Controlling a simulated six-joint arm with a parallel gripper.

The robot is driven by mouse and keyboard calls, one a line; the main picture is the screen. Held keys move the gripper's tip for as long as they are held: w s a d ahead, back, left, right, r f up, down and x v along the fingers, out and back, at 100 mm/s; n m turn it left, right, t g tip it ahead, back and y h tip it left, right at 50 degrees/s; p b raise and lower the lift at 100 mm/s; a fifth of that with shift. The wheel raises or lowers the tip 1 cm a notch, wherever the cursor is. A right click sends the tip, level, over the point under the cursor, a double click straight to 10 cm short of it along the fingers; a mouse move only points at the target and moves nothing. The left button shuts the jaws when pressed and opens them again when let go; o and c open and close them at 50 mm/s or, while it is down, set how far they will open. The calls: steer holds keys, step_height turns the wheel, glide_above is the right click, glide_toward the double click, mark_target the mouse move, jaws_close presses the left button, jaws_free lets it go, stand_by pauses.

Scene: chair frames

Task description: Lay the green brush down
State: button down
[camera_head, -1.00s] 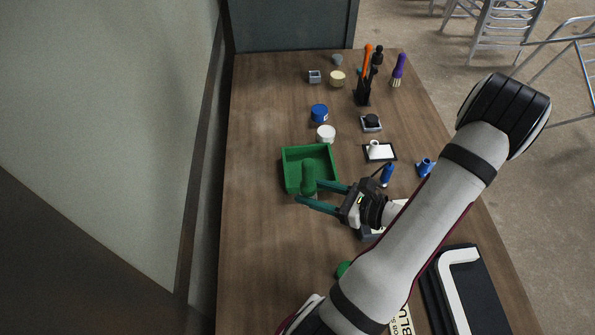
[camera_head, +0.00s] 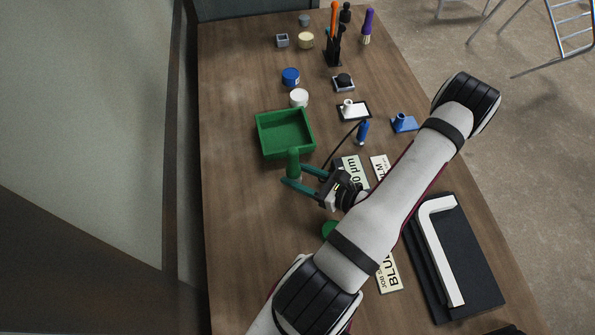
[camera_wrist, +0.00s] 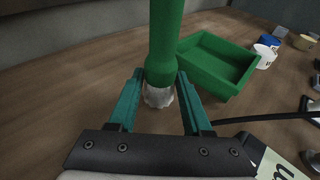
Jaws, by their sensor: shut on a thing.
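The green brush (camera_head: 293,160) stands upright in my gripper (camera_head: 289,174), just in front of the green tray. In the wrist view the brush (camera_wrist: 165,35) has its thick handle up and its pale bristles down. The teal fingers of my gripper (camera_wrist: 160,80) are shut on it, one on each side, low on the handle. The bristles are close to the table top; I cannot tell whether they touch it.
The open green tray (camera_head: 268,151) is empty behind the brush. Blue (camera_head: 291,77) and white (camera_head: 299,97) jars stand beyond it. The wooden table (camera_head: 240,235) is bare at the left and front.

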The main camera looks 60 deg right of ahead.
steer(key=shift+f, duration=0.6)
steer(key=shift+c, duration=1.3)
jaws_free()
